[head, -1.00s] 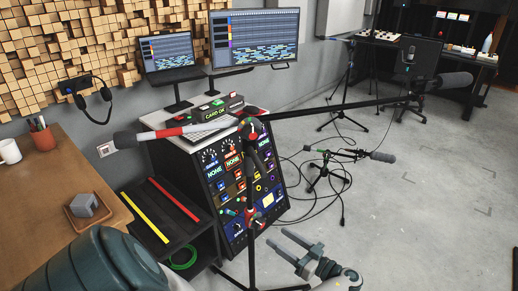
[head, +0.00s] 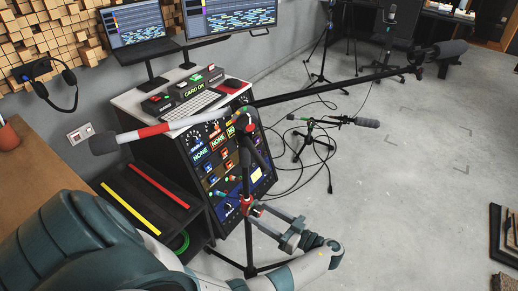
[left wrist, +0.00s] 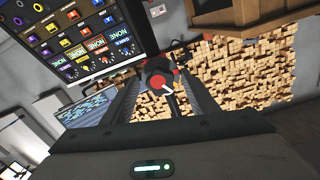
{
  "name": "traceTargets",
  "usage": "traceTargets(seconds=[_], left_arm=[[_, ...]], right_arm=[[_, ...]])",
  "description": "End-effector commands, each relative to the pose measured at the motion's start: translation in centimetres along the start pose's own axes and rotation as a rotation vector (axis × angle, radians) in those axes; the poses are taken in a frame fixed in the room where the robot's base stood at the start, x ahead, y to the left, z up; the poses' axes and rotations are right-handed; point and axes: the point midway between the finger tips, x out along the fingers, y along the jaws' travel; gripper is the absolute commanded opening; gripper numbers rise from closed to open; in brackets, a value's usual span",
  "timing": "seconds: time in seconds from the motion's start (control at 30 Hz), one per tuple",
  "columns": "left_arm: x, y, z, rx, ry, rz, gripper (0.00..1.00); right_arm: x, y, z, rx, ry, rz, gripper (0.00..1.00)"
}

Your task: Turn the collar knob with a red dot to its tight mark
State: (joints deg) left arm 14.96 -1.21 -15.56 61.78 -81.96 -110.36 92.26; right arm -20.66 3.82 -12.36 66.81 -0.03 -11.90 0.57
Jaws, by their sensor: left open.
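The collar knob (head: 247,207) with red on it sits on the upright tube of the boom microphone stand (head: 247,178), below the boom joint. In the left wrist view the knob (left wrist: 160,82) is dark with red parts and a white pointer line, seen between the finger ends. My left gripper (head: 262,212) is open, its fingers pointing left at the collar from the right. The fingers lie either side of the knob in the left wrist view; I cannot tell whether they touch it. The tight mark cannot be made out. My right gripper is not in view.
The boom (head: 320,88) crosses above, with a red-and-white counterweight end (head: 150,131) at left. A rack console (head: 228,150) stands behind the stand. A low microphone stand (head: 312,135) and cables lie to the right. The floor at right is mostly clear.

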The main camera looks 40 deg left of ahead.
Motion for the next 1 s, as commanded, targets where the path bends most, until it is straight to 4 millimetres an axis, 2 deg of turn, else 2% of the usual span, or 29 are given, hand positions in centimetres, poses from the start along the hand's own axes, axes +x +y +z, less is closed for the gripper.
traceTargets(seconds=[0.37,0.4,0.57,1.0], left_arm=[[-0.14,-0.14,0.06,0.001,0.0,0.0,0.54],[-0.14,-0.14,0.06,0.001,0.0,0.0,0.49],[-0.13,-0.14,0.06,0.001,0.0,0.0,0.12],[-0.09,-0.14,0.04,0.06,0.0,-0.001,0.12]], right_arm=[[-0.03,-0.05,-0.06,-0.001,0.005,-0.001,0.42],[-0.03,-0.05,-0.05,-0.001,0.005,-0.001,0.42],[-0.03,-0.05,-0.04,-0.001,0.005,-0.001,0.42],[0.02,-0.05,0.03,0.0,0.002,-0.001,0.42]])
